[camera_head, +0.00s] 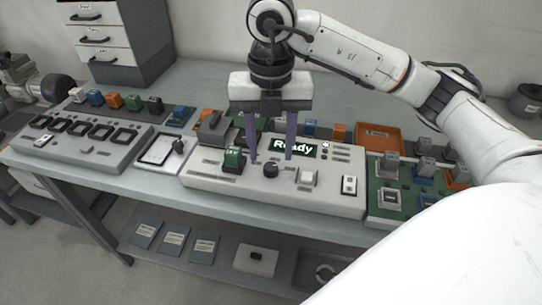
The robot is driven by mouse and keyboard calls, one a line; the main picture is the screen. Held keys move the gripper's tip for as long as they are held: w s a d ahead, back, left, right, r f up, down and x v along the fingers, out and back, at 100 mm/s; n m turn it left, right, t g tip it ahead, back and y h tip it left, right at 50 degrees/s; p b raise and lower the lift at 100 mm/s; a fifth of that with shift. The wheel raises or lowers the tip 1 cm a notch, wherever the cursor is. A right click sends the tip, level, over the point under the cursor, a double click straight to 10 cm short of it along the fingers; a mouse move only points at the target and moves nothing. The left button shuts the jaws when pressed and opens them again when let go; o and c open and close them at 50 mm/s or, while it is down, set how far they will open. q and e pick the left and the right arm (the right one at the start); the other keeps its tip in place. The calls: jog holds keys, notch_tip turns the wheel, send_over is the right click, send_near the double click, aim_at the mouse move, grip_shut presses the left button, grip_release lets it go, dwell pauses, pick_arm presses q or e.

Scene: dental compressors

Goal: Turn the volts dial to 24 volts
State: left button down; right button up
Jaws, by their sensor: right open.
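A round black dial (271,170) sits on the front of a light grey console (220,185). I cannot read its marking or setting, or tell whether it is the volts dial. A display (293,148) on the console reads "Ready" in pale letters. My right gripper (271,156) points down over the console, its two purple fingers apart with nothing between them. The fingertips are behind and above the dial; I cannot tell whether they touch the panel. My left gripper is not in view.
A green-and-black switch (233,158), a white button (307,177) and a white rocker switch (349,185) sit near the dial. A tablet (160,150) lies left of the console. A green board with blocks (390,200) is on the right. My right arm covers the right side.

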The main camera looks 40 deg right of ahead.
aim_at(272, 166)
notch_tip(272, 166, up, 6)
jog(key=p, duration=0.1)
jog(key=shift+r, duration=0.25)
jog(key=shift+f, duration=0.1)
dwell(0.3)
